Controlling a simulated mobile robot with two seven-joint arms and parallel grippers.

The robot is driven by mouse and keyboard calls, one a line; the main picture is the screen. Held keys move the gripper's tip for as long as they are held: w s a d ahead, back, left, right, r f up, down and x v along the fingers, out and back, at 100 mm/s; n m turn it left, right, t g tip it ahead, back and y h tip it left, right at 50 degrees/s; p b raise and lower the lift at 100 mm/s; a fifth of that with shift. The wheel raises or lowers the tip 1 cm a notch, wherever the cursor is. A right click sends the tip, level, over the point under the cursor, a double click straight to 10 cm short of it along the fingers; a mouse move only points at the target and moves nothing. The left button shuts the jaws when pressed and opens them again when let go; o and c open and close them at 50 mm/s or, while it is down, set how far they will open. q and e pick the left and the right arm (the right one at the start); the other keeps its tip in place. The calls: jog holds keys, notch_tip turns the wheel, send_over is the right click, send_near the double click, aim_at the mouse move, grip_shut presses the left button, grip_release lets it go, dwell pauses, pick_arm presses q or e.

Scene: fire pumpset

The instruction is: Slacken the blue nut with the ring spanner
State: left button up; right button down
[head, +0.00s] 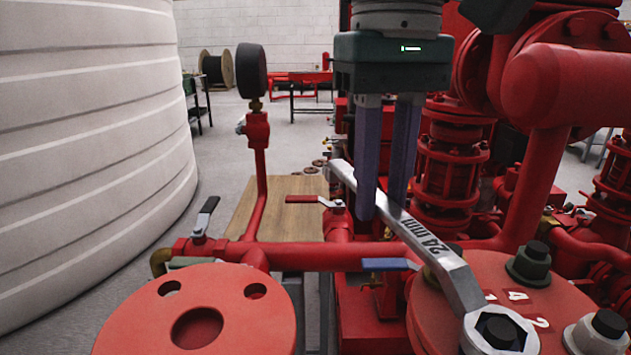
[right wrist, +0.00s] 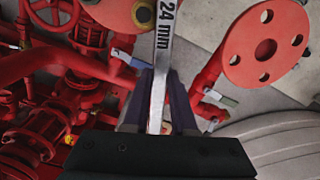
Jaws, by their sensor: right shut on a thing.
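The silver ring spanner (head: 408,226), marked 24 mm, slants across the head view from upper left to lower right. Its near ring sits around a dark bolt end (head: 498,330) on the red flange (head: 440,318); no blue nut face shows there, and the ring hides what lies below. My right gripper (head: 382,208) points down with its two purple fingers shut on the spanner's shaft. The spanner also shows between the fingers in the right wrist view (right wrist: 159,75). My left gripper is not in view.
A dark green nut (head: 530,262) and a grey nut (head: 598,333) sit on the same flange, near white number labels. A holed red disc (head: 240,320) stands at lower left. A pressure gauge (head: 251,71) and red pipes are near the arm. A white tank (head: 80,150) fills the left.

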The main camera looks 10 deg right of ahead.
jog(key=shift+r+p, duration=1.4)
jog(key=shift+r, duration=0.8)
jog(key=shift+f, duration=0.15)
jog(key=shift+d+f+m+b, duration=0.15)
jog(key=shift+f+b, duration=0.35)
jog(key=shift+f, duration=0.1)
jog(key=shift+d+f+m+b, duration=0.15)
jog(key=shift+f+b, duration=0.35)
jog(key=shift+f, duration=0.05)
jog(key=shift+f+b, duration=0.35)
jog(key=shift+f, duration=0.1)
jog(key=shift+f+b, duration=0.7)
jog(key=shift+f, duration=0.2)
jog(key=shift+a, duration=0.1)
